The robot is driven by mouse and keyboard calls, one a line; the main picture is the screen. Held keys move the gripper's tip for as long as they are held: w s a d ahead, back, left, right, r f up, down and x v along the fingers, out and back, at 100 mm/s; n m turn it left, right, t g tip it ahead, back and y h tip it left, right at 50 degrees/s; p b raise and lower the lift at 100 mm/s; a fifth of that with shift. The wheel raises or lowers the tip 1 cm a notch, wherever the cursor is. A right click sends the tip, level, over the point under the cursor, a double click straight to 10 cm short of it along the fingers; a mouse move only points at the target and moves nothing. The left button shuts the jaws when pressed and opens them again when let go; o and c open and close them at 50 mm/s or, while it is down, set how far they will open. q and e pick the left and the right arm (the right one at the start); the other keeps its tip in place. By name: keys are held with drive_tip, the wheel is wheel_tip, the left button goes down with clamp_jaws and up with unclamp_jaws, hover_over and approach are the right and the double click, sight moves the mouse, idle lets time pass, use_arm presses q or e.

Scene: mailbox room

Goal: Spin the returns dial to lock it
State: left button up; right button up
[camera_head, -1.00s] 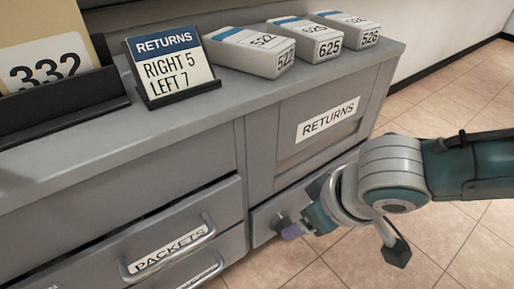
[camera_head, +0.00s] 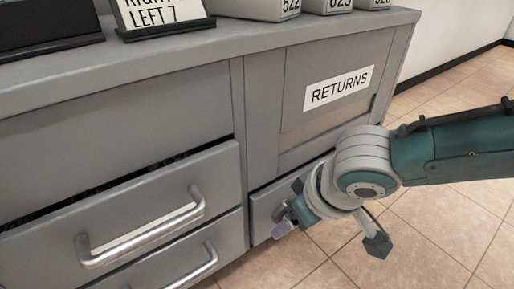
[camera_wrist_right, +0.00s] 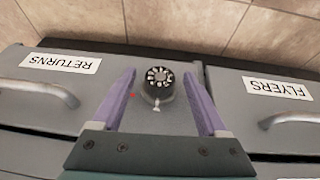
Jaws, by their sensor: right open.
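The returns dial, a dark round knob with white marks (camera_wrist_right: 158,77), sits on a grey panel between two drawers in the right wrist view. A small white pointer mark shows just below it. My right gripper (camera_wrist_right: 160,78) is open, with one purple finger on each side of the dial and visible gaps between. In the head view my right gripper (camera_head: 284,228) is low at the cabinet front, below the RETURNS panel (camera_head: 339,91); the dial is hidden there. A card reading LEFT 7 (camera_head: 155,18) stands on the cabinet top, its upper part cut off. My left gripper is out of view.
Upside down in the right wrist view are a RETURNS drawer (camera_wrist_right: 60,88) on the left and a FLYERS drawer (camera_wrist_right: 275,105) on the right, both with handles. Drawer handles (camera_head: 140,230) stick out at lower left in the head view. Tiled floor (camera_head: 440,225) lies open at right.

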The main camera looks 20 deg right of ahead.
drive_tip(key=shift+c, duration=0.3)
clamp_jaws()
drive_tip(key=shift+d+f, duration=0.1)
idle(0.4)
drive_tip(key=shift+w+d+m+g+y+b, duration=0.15)
drive_tip(key=shift+m+g+y+b, duration=0.25)
drive_tip(key=shift+y, duration=0.85)
drive_tip(key=shift+d+m+g+y+b, duration=0.15)
drive_tip(key=shift+m+g+y+b, duration=0.25)
drive_tip(key=shift+y, duration=0.85)
drive_tip(key=shift+d+f+g+y, duration=0.1)
drive_tip(key=shift+g+y, duration=0.2)
drive_tip(key=shift+y, duration=0.3)
